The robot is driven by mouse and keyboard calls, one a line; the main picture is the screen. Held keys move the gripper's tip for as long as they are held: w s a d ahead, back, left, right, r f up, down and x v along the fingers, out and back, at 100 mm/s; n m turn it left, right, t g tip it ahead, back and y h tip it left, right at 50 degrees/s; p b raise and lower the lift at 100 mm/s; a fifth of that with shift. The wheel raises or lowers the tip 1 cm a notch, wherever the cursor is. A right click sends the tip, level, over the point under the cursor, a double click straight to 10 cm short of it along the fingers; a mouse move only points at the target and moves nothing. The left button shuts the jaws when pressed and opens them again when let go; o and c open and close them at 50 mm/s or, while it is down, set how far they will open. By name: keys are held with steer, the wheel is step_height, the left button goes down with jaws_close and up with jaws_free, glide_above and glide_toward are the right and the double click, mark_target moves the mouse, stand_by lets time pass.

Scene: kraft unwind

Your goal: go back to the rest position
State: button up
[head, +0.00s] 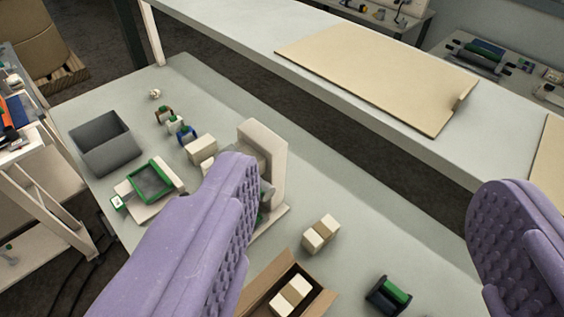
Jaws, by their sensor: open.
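My gripper (365,235) shows as two purple, knobbed fingers, one at lower left centre and one at the right edge. The fingers are wide apart with nothing held between them. They hang above a light grey table (345,275), and the left finger hides part of a cream upright device (277,165) behind it. The gap between the fingers looks down on a cream block with a tan band (320,234) lying on the table.
An open cardboard box (262,296) holds a similar block. A green-and-black roller piece (388,295) lies to its right. A grey bin (104,142), a green-framed scale (150,183) and several small items stand at left. A raised shelf with a tan board (375,72) crosses behind.

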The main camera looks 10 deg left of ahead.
steer(key=shift+s+d+f+m+b, duration=0.1)
steer(key=shift+s+f+m+b, duration=0.3)
steer(key=shift+b, duration=0.35)
steer(key=shift+s+f+m+b, duration=0.15)
steer(key=shift+f+b, duration=0.35)
steer(key=shift+b, duration=0.25)
